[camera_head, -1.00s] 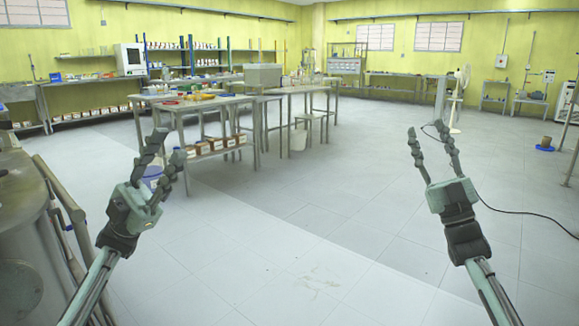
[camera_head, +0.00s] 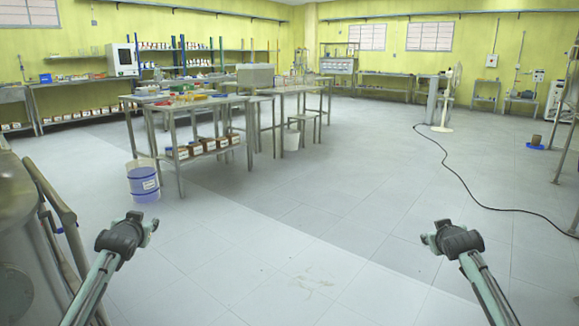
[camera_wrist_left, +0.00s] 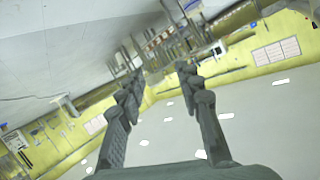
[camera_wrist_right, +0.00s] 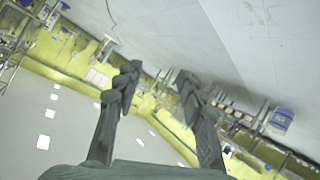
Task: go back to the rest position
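My left gripper (camera_head: 136,232) is low at the left in the head view, seen from behind with its fingers mostly hidden. In the left wrist view its two fingers (camera_wrist_left: 158,82) stand apart with nothing between them. My right gripper (camera_head: 440,238) is low at the right in the head view, its fingers also mostly hidden. In the right wrist view its two fingers (camera_wrist_right: 154,82) are apart and empty. Both grippers are in free air above the floor, roughly level with each other and touching nothing.
A metal vessel (camera_head: 18,225) with a rail stands close at the left, beside my left arm. Work tables (camera_head: 185,105) stand ahead, with a blue-and-white bucket (camera_head: 143,181) near them. A black cable (camera_head: 465,190) crosses the floor at right. The middle floor is clear.

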